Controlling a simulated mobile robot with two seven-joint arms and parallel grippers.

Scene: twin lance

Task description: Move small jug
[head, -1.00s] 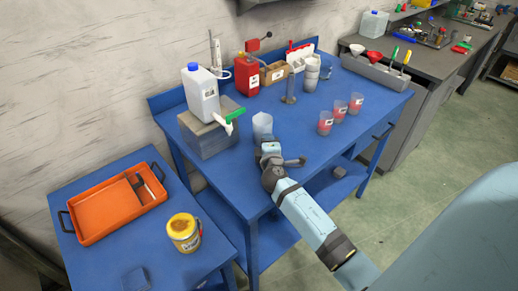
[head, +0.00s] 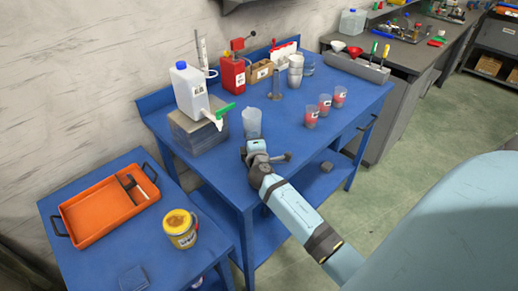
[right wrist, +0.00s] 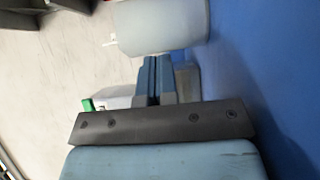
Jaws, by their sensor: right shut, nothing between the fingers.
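A small gap seems to separate fingertips and jug, but I cannot tell for sure. My left gripper is not in view.
A white canister (head: 190,92) with a green-handled tap stands on a metal block (head: 195,132) left of the jug. Several red-filled cups (head: 325,104) stand to the right. A metal cylinder (head: 277,83) stands behind. The table between jug and cups is clear.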

